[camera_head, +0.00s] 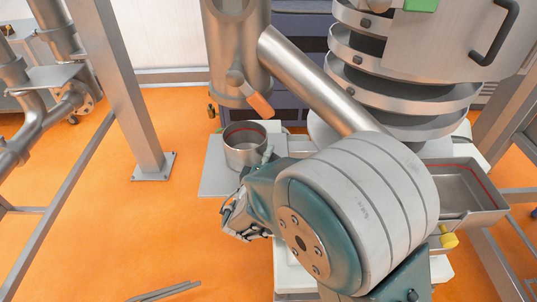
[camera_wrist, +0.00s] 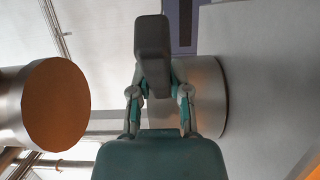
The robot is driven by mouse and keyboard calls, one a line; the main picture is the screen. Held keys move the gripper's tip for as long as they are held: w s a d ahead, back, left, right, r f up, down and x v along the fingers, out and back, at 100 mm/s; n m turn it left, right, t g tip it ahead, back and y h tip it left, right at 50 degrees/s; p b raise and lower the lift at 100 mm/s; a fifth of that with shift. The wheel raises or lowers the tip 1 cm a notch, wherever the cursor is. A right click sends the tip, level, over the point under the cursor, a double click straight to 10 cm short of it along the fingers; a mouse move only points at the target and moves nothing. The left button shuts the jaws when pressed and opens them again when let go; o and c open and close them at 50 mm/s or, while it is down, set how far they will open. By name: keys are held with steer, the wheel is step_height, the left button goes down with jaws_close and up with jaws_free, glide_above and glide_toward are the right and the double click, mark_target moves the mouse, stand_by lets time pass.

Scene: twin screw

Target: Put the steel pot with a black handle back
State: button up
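The steel pot (camera_head: 244,152) stands upright on a grey plate (camera_head: 215,178), left of my arm in the head view. It is open at the top, with a reddish line inside its rim. The pot's round side also shows in the wrist view (camera_wrist: 213,95), behind the fingers. My gripper (camera_head: 267,158) is at the pot's right side. In the wrist view my gripper (camera_wrist: 160,88) has its fingers drawn in around the dark handle (camera_wrist: 152,40), which points towards the camera. The fingers hide where the handle meets the pot.
A sloping tube (camera_head: 310,75) runs behind my arm. A steel tray (camera_head: 465,190) is at the right. A frame post (camera_head: 125,90) stands left.

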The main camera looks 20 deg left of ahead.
steer(key=shift+o, duration=1.2)
steer(key=s, duration=1.2)
steer(key=shift+r, duration=0.1)
